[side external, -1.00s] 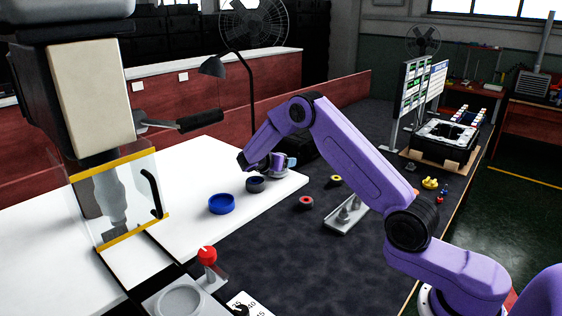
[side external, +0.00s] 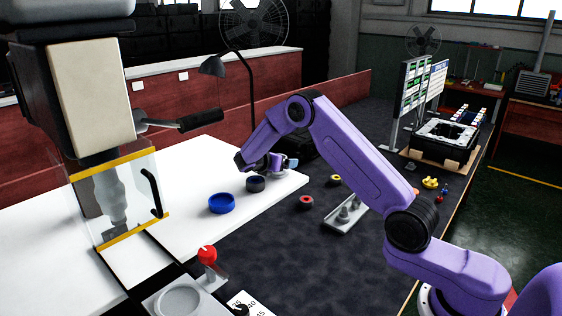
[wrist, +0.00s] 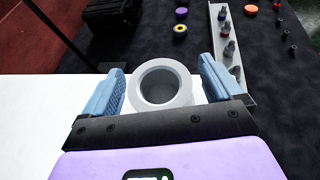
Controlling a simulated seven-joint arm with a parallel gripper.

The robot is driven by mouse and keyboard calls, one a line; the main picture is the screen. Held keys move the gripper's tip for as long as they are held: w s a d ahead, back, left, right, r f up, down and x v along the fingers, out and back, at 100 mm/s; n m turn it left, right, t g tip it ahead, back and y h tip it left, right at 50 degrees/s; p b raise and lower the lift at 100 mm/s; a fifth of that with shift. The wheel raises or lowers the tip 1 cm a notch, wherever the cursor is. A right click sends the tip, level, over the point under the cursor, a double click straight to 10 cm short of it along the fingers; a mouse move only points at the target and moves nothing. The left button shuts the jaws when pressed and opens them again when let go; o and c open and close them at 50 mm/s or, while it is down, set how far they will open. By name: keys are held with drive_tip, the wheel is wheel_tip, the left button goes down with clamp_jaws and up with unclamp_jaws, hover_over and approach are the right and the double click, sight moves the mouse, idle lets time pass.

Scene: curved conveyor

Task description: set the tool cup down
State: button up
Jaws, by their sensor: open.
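The tool cup, a grey round cup with a thick rim and open top (wrist: 160,85), stands upright on the white table top (wrist: 55,110) near its edge. My gripper (wrist: 162,84) is open, with one blue finger on each side of the cup. In the wrist view a narrow gap shows between the cup and each finger. In the side view my gripper (side external: 277,163) is low over the white table's right corner, and the cup is mostly hidden by it.
A dark blue-grey cup (side external: 256,183) and a bright blue ring-shaped dish (side external: 221,203) stand close to the left of my gripper. A grey tray with pegs (side external: 345,214) and red and yellow rings (side external: 306,203) lie on the dark mat. A black case (wrist: 112,18) is nearby.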

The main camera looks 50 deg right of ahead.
drive_tip(key=v, duration=1)
drive_tip(key=shift+a, duration=0.3)
drive_tip(key=shift+s+a+r, duration=0.2)
drive_tip(key=shift+a, duration=0.1)
drive_tip(key=s+a+r+m+y, duration=0.1)
drive_tip(key=s+a+m+y, duration=0.1)
drive_tip(key=s+a+y, duration=0.35)
drive_tip(key=s+a+r+m+y, duration=0.1)
drive_tip(key=s+a+m+y, duration=0.1)
drive_tip(key=s+a, duration=0.65)
drive_tip(key=s+d+m+g+y, duration=0.1)
drive_tip(key=s+y, duration=0.5)
drive_tip(key=s, duration=2.2)
drive_tip(key=m+g, duration=0.1)
drive_tip(key=m, duration=0.1)
drive_tip(key=shift+s+f+m, duration=0.3)
drive_tip(key=shift+f, duration=0.1)
